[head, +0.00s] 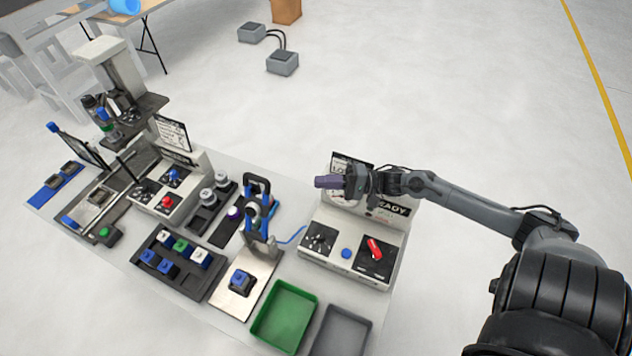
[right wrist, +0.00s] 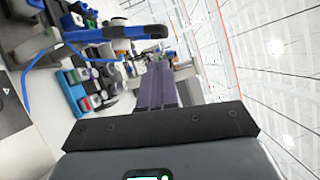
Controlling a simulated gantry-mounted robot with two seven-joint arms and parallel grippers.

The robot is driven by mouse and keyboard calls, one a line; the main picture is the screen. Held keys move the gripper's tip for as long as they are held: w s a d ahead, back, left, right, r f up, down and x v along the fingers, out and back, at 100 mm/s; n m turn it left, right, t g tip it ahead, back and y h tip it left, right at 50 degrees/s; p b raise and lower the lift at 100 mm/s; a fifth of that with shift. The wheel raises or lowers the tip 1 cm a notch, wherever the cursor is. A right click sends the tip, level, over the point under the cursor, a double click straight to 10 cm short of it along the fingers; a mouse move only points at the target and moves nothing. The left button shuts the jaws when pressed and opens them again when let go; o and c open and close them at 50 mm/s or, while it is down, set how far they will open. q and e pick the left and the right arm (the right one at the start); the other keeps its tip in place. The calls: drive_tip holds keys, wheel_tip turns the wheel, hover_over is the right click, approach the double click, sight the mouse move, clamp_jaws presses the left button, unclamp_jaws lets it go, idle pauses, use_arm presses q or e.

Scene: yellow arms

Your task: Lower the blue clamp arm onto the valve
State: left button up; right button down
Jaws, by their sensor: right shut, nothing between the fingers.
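The blue clamp arm (head: 257,187) stands raised on its toggle clamp, on a pale metal plate (head: 262,272). In the right wrist view the clamp arm (right wrist: 115,33) crosses the upper left, with a dark tip. A small blue block-like part on a dark base, which looks like the valve (head: 240,281), sits on the plate in front of the clamp. My right gripper (head: 326,182) is shut and empty, to the right of the raised clamp arm and apart from it. Its purple fingers (right wrist: 157,88) lie together in the right wrist view. My left gripper is not in view.
A control box (head: 346,253) with a red switch and blue button stands right of the clamp. A green tray (head: 284,317) and grey tray (head: 341,332) lie in front. A dark rack (head: 174,265) of blue, green and white parts is left of the plate.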

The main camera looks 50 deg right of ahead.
drive_tip(key=x, duration=1.1)
drive_tip(key=shift+n, duration=0.4)
drive_tip(key=shift+w+r, duration=0.1)
drive_tip(key=shift+w, duration=0.05)
drive_tip(key=shift+a+r, duration=0.1)
drive_tip(key=shift+a, duration=0.05)
